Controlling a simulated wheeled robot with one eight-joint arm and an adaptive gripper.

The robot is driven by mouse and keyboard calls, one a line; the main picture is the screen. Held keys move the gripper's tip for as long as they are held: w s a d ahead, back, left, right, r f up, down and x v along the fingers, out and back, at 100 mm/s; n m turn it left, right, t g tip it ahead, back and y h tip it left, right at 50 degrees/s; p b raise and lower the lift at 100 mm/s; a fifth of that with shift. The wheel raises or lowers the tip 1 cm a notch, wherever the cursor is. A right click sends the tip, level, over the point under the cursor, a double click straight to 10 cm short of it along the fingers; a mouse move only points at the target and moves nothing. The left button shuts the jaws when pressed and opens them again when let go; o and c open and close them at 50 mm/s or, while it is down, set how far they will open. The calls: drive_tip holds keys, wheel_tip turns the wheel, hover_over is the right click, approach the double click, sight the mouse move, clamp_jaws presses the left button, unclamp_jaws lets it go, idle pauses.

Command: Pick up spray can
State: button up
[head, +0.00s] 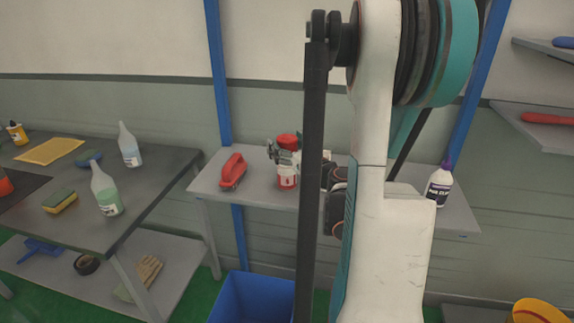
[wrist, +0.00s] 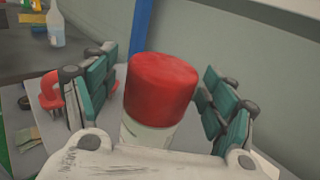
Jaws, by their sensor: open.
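The spray can (head: 287,179) has a red cap and a white and red body. It stands upright on the light grey table (head: 258,194) in the middle of the head view. In the wrist view the can's red cap (wrist: 161,88) is large and central, with part of its pale body below it. My gripper (wrist: 158,100) is open, with one finger on each side of the can and gaps visible between fingers and cap. In the head view my gripper (head: 284,155) is at the can, partly hidden behind my arm. The can's lower part is hidden in the wrist view.
A white bottle with a purple cap (head: 439,186) stands at the table's right. A dark workbench (head: 155,178) with bottles and sponges is at left. A blue bin (head: 250,298) stands on the floor below.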

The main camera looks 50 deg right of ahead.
drive_tip(key=c, duration=1.8)
drive_tip(key=shift+r, duration=0.15)
